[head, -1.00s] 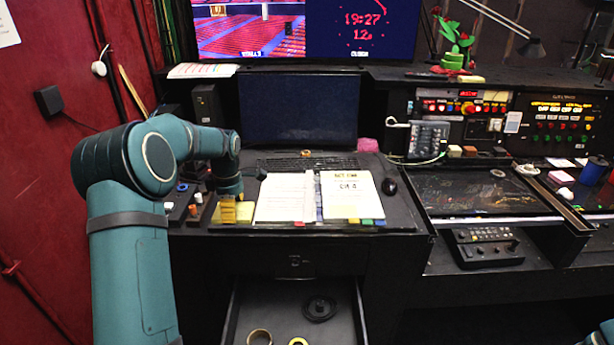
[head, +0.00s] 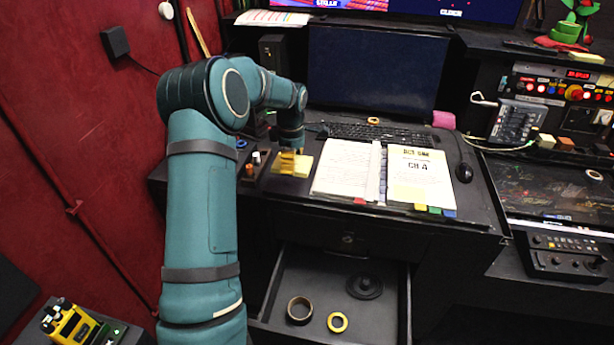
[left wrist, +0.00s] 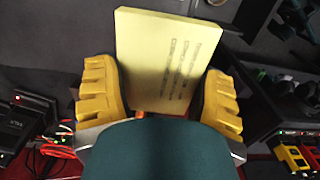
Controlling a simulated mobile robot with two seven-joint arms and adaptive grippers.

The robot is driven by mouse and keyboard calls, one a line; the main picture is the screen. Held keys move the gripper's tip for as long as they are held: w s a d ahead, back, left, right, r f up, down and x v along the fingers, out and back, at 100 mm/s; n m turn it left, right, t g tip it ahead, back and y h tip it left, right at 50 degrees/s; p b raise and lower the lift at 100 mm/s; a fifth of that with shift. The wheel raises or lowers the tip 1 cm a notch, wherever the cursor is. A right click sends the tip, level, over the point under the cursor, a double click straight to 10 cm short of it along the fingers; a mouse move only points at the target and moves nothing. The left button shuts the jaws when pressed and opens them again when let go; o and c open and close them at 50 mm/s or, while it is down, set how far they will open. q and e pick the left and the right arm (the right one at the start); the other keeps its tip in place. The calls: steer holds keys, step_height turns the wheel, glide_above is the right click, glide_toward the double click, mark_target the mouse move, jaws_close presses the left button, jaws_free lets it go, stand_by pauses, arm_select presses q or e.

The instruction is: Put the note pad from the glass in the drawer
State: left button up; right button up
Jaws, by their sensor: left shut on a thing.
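A pale yellow note pad (left wrist: 165,60) with lines of dark writing is held between the yellow fingers of my left gripper (left wrist: 160,92) in the left wrist view. In the head view, my left gripper (head: 288,162) is low at the desk's left front, beside the open book, with pale yellow (head: 303,168) showing at its fingers. I cannot tell there whether the pad touches the desk. The drawer (head: 275,300) below the desk top is pulled open, to the right of and below the gripper. My right gripper is out of view.
A brown tape ring (head: 299,311), a yellow ring (head: 337,322) and a dark disc (head: 364,287) lie in the drawer, with bare floor around them. An open book (head: 348,168) lies right of the gripper. Small switches (head: 252,163) stand left of it.

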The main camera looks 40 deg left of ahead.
mark_target(293, 188)
arm_select(q)
step_height(293, 188, down, 8)
steer(key=shift+f+b, duration=0.1)
steer(key=shift+b, duration=0.2)
steer(key=shift+c, duration=0.2)
steer(key=o, duration=1.2)
